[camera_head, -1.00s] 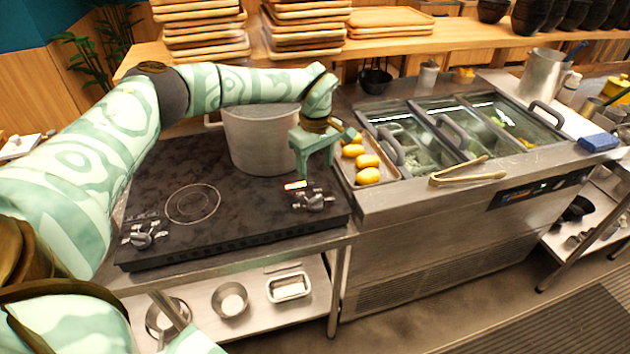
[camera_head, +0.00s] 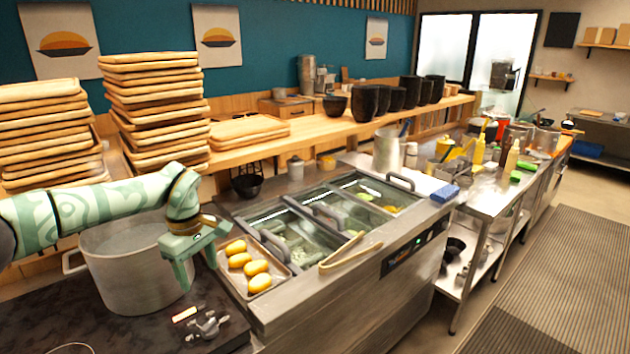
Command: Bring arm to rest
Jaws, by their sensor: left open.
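My left arm comes in from the left edge, over a large steel pot (camera_head: 130,268) that stands on the dark stove top (camera_head: 120,335). My left gripper (camera_head: 200,276) hangs fingers down between the pot and a tray of yellow buns. It is open, with nothing seen between its fingers. A small light-coloured object (camera_head: 186,314) lies on the stove top below it, beside a metal knob fitting (camera_head: 207,327). My right gripper is not in view.
The tray (camera_head: 226,277) of several buns (camera_head: 247,262) sits right of the gripper. Tongs (camera_head: 350,252) lie on the edge of the glass-lidded topping counter (camera_head: 300,310). Stacked wooden trays (camera_head: 155,100) stand behind the arm. Open floor (camera_head: 560,270) lies at the right.

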